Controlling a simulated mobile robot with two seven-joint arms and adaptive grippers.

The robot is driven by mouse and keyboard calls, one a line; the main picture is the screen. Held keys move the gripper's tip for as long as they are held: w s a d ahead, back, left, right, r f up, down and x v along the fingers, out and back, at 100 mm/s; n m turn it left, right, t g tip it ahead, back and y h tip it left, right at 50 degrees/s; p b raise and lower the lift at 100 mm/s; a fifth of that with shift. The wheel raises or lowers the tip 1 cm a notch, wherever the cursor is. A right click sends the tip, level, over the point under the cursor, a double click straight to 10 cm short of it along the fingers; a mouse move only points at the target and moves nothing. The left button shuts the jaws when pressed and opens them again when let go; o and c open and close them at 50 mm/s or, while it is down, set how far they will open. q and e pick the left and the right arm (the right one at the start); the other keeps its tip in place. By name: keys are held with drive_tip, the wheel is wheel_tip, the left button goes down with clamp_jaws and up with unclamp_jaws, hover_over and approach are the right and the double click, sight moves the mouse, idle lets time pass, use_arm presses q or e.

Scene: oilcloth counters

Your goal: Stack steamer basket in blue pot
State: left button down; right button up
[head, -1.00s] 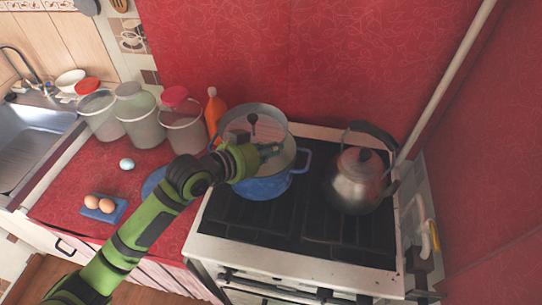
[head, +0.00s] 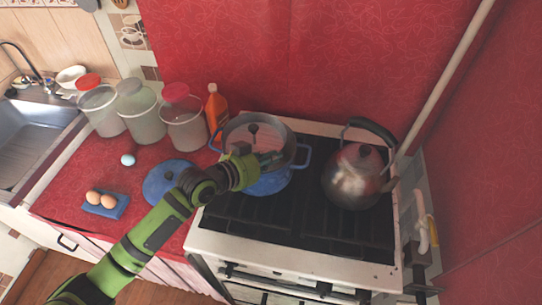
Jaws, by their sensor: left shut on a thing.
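The blue pot (head: 268,184) stands on the back left of the stove, its handles out to both sides. The grey steamer basket (head: 240,124), with a dark knob standing up in its middle, sits down in the mouth of the pot. Its rim is near the pot's rim; I cannot tell if it is fully seated. My left gripper (head: 268,159) is shut on the near side of the steamer basket. My arm hides part of the pot's front left. My right gripper is not in view.
A metal kettle (head: 355,177) stands right of the pot. A blue lid (head: 160,181) lies on the red counter. Several jars and an orange bottle (head: 216,106) stand behind, left of the pot. Eggs rest on a blue holder (head: 112,210). The front stove grates are clear.

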use_arm(q)
drive_tip(key=shift+f, duration=0.15)
drive_tip(key=c, duration=1.4)
unclamp_jaws()
drive_tip(key=shift+s+f, duration=0.1)
drive_tip(key=shift+f, duration=0.05)
drive_tip(key=shift+s+f, duration=0.15)
drive_tip(key=shift+f, duration=0.1)
drive_tip(key=shift+r, duration=0.1)
drive_tip(key=r+b+v, duration=0.1)
drive_tip(key=b+v, duration=0.1)
drive_tip(key=v, duration=1)
drive_tip(key=shift+r, duration=0.45)
drive_tip(key=shift+w, duration=0.25)
